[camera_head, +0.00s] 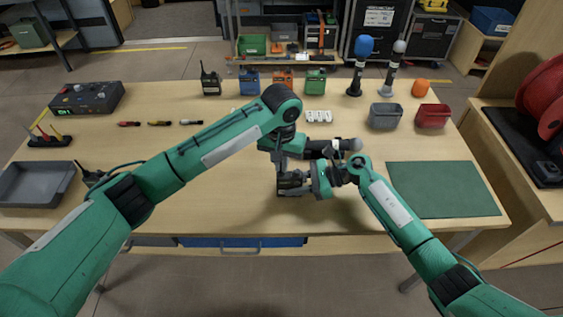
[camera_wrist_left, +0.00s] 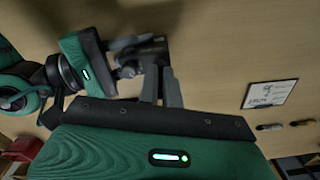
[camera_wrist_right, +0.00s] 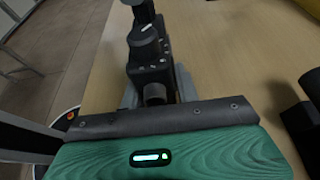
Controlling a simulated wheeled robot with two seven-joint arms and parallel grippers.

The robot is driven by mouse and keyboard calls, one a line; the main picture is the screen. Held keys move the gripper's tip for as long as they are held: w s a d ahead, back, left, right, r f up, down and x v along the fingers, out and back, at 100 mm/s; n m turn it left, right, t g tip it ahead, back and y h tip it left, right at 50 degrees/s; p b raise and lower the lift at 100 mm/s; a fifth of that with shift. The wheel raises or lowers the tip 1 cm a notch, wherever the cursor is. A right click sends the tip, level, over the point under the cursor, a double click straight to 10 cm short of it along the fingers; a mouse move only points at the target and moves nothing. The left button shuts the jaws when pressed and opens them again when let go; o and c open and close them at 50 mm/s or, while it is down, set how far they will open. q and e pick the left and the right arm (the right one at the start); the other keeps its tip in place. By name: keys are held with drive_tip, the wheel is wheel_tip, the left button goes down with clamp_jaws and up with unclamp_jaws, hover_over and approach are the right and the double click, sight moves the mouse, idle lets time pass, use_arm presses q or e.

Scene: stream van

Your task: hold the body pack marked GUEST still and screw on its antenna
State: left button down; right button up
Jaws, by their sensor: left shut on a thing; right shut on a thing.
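A dark body pack (camera_head: 288,183) is held just above the table at the centre. The left gripper (camera_head: 287,172) comes down from above and is shut on it; its fingers also show in the left wrist view (camera_wrist_left: 160,86). The right gripper (camera_head: 306,181) comes in from the right, shut at the pack's end. In the right wrist view, the black pack (camera_wrist_right: 148,62) has small white marks, and a short round dark stub, apparently the antenna (camera_wrist_right: 155,93), is between the fingers. The joint between antenna and pack is not clear. The GUEST marking is not legible.
Black, blue (camera_head: 249,83), orange and green packs stand at the back. Stand microphones (camera_head: 360,66), a grey bin (camera_head: 385,117) and a red bin (camera_head: 433,116) are back right. A green mat (camera_head: 443,190) lies right, a grey tray (camera_head: 36,184) left.

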use_arm(q)
drive_tip(key=m, duration=0.4)
drive_tip(key=shift+a, duration=0.1)
idle(0.3)
drive_tip(key=m, duration=0.4)
drive_tip(key=c, duration=1.7)
unclamp_jaws()
drive_tip(key=n, duration=0.4)
